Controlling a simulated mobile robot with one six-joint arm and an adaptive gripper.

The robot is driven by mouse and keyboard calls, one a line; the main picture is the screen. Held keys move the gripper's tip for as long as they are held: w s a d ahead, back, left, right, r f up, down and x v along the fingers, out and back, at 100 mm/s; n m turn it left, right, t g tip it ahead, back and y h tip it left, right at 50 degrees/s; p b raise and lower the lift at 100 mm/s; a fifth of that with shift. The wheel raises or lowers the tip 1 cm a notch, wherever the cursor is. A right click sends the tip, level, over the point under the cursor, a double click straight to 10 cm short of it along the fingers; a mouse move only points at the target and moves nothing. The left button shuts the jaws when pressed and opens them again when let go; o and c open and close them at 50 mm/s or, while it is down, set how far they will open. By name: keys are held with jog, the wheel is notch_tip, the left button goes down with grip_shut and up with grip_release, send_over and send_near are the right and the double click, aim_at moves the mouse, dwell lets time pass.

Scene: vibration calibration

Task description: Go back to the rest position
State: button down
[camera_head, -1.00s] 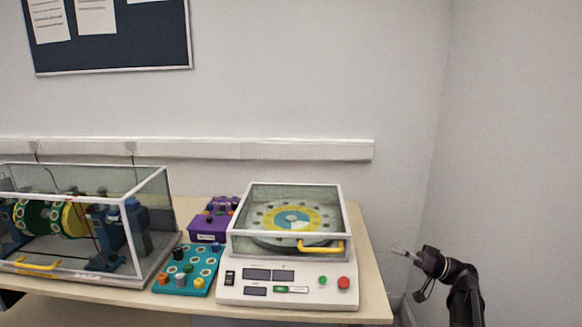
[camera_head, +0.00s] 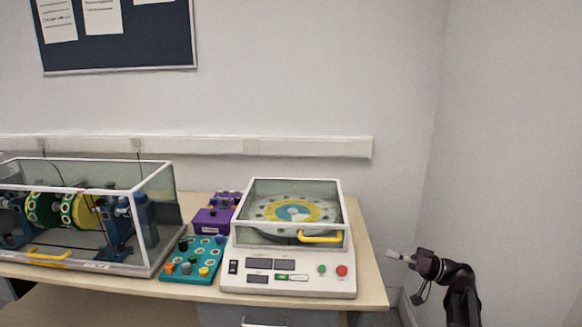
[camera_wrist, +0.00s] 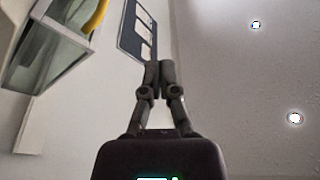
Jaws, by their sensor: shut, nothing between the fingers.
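My gripper (camera_head: 401,257) is at the right in the head view, beside the table's right end and apart from everything. Its fingers are together and hold nothing. In the wrist view the closed fingers (camera_wrist: 157,72) point up the picture, toward the wall and the notice board. The white calibration machine (camera_head: 287,270) with its glass-lidded box and yellow handle stands on the table to the left of my gripper. A corner of a glass box with a yellow handle shows at the upper left of the wrist view (camera_wrist: 45,50).
The table (camera_head: 372,275) also holds a teal block with colored knobs (camera_head: 193,261), a purple box (camera_head: 211,220) and a large glass case (camera_head: 160,215) at left. A white wall stands close to the right of my arm. A notice board (camera_head: 120,40) hangs above.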

jog(key=s+a+f+m+g+h, duration=0.35)
jog(key=a+f+h, duration=0.45)
jog(key=a+f, duration=0.4)
jog(key=s+d+f+m+g+h, duration=0.2)
jog(key=s+f+m+h, duration=0.3)
jog(key=s+f+h, duration=0.5)
notch_tip(320, 180, up, 13)
jog(key=w+h+p, duration=0.2)
jog(key=p, duration=1.2)
jog(key=shift+d+f, duration=0.15)
jog(key=shift+w+t, duration=0.1)
jog(key=shift+t, duration=0.15)
